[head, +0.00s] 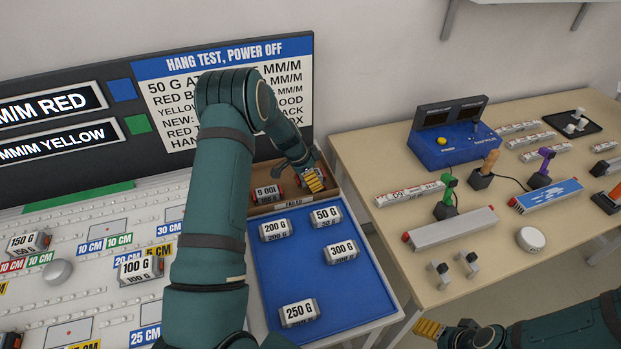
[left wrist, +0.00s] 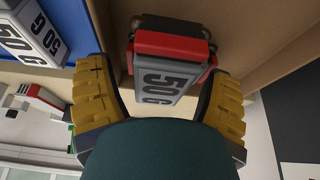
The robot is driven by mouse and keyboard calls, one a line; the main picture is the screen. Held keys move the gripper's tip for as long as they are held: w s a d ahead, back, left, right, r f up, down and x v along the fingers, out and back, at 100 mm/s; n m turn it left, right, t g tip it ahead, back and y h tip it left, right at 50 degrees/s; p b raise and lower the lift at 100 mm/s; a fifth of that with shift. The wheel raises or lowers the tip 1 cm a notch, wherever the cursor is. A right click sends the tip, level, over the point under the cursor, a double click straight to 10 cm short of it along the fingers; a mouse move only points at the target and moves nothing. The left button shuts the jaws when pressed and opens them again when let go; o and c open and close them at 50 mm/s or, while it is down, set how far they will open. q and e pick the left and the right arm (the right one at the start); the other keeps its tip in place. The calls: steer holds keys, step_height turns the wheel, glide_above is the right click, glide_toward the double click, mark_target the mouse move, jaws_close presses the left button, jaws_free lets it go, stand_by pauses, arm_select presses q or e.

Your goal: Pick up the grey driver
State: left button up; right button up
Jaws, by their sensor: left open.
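I cannot tell for sure which thing is the grey driver. In the left wrist view, a grey block marked 50 G with a red band (left wrist: 158,72) lies in a brown tray (left wrist: 237,35). My left gripper (left wrist: 158,100) is open, with one yellow finger on each side of this block; contact is not clear. In the head view my left gripper (head: 314,180) reaches down into the brown tray (head: 290,207) labelled FAILED and hides most of the block there. A red and grey block marked 100 G (head: 267,193) lies left of it. My right gripper (head: 430,330) is at the bottom, its jaws unclear.
A blue mat (head: 265,315) holds several grey weight blocks. A white board (head: 85,235) with more blocks is on the left. On the wooden table (head: 385,165) stand a blue device (head: 455,140) and green (head: 447,190), orange (head: 489,162) and purple (head: 545,160) upright tools.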

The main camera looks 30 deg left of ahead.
arm_select(q)
steer(key=shift+c, duration=0.3)
steer(key=c, duration=1.3)
